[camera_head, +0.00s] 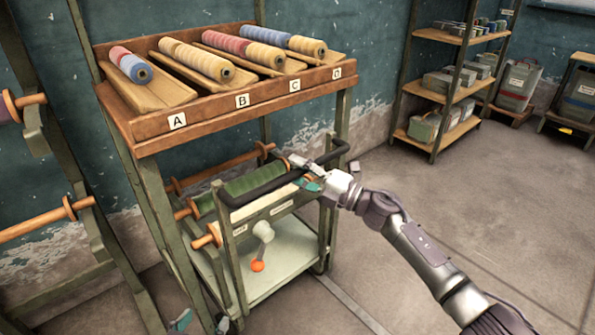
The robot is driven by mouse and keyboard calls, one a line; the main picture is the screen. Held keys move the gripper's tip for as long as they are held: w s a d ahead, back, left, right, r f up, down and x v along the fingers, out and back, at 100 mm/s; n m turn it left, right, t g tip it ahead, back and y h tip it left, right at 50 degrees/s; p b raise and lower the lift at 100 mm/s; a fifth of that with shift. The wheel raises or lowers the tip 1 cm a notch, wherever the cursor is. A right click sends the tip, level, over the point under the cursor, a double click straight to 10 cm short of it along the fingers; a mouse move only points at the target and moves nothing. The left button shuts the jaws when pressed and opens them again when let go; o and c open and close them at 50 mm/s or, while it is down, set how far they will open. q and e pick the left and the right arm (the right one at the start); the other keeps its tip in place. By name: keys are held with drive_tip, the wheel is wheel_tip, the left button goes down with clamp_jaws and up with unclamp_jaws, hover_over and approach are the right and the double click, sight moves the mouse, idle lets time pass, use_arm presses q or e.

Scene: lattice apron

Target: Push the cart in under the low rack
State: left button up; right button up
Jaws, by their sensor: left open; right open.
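The low rack (165,142) stands at left centre, with slots lettered A to D on top. The cart (290,262) has green posts, a pale lower shelf and a black handle (262,187). The cart's back part is beneath the rack, and its handle end sticks out in front. My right gripper (308,176) is open at the handle's right part; whether it touches the bar is unclear. My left gripper (201,322) is open low at the bottom edge, left of the cart; only its teal-tipped fingers show, and the rest is cut off.
Spools of thread lie on the rack's top. A green roll (248,184) and an orange knob (257,266) are at the cart. Another frame (62,130) with wooden rods stands left. A shelf unit (435,95) stands back right. The floor (480,230) at right is clear.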

drive_tip(key=shift+s+d+f, duration=0.1)
drive_tip(key=shift+d, duration=0.15)
drive_tip(key=v, duration=1.1)
drive_tip(key=shift+s, duration=0.2)
drive_tip(key=shift+d+f, duration=0.1)
drive_tip(key=shift+d, duration=0.05)
